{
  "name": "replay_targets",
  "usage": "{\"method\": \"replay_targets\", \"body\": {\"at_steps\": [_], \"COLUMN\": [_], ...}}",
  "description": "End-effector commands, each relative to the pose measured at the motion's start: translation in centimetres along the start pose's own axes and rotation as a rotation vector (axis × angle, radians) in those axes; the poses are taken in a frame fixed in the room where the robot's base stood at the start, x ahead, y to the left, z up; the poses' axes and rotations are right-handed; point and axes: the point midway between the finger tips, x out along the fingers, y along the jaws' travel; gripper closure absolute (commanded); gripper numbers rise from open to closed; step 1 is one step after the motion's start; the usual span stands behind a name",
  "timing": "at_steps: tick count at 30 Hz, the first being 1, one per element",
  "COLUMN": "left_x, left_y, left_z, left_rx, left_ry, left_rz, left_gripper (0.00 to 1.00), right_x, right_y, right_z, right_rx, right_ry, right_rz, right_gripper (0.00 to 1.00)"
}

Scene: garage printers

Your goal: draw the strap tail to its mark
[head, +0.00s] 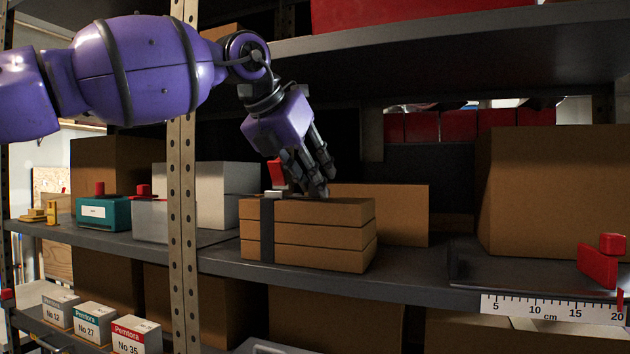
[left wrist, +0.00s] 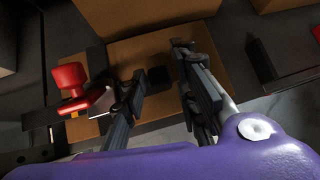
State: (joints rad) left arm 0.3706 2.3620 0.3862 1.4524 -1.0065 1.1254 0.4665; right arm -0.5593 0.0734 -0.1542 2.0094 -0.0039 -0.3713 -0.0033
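A stack of three flat cardboard boxes (head: 320,232) sits on the shelf, with a dark strap (head: 267,232) around its left part. A metal buckle (head: 273,194) with a red lever (head: 277,172) is on top; the red part (left wrist: 72,82) also shows in the left wrist view. My left gripper (head: 318,188) points down over the stack top, right of the buckle. In the left wrist view its fingers (left wrist: 160,75) are apart. A small dark square patch (left wrist: 158,77) lies between them on the cardboard; I cannot tell whether it is the strap tail. No mark is clear. My right gripper is not in view.
A perforated post (head: 183,200) stands left of the stack. A brown box (head: 400,212) is behind it and a large box (head: 555,190) at right. A centimetre scale (head: 555,309) and a red part (head: 600,264) are at the shelf's right front. An upper shelf (head: 430,48) hangs above.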

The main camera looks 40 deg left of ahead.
Motion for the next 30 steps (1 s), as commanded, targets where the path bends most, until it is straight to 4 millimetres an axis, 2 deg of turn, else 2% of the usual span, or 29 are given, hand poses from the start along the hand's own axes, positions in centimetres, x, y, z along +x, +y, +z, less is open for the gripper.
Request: {"method": "replay_targets", "body": {"at_steps": [1,5,30], "left_x": [0.0,0.0,0.5], "left_y": [0.0,0.0,-1.9], "left_z": [0.0,0.0,-0.1], "left_rx": [0.000,0.000,0.001], "left_ry": [0.000,0.001,0.003], "left_rz": [0.000,0.000,0.000], "left_gripper": [0.83,1.00,1.00], "right_x": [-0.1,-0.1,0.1], "right_y": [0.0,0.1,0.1], "right_z": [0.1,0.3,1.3], "right_rx": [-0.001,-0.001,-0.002], "right_ry": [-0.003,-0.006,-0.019], "right_rz": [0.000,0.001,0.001], "right_gripper": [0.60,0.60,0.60]}}
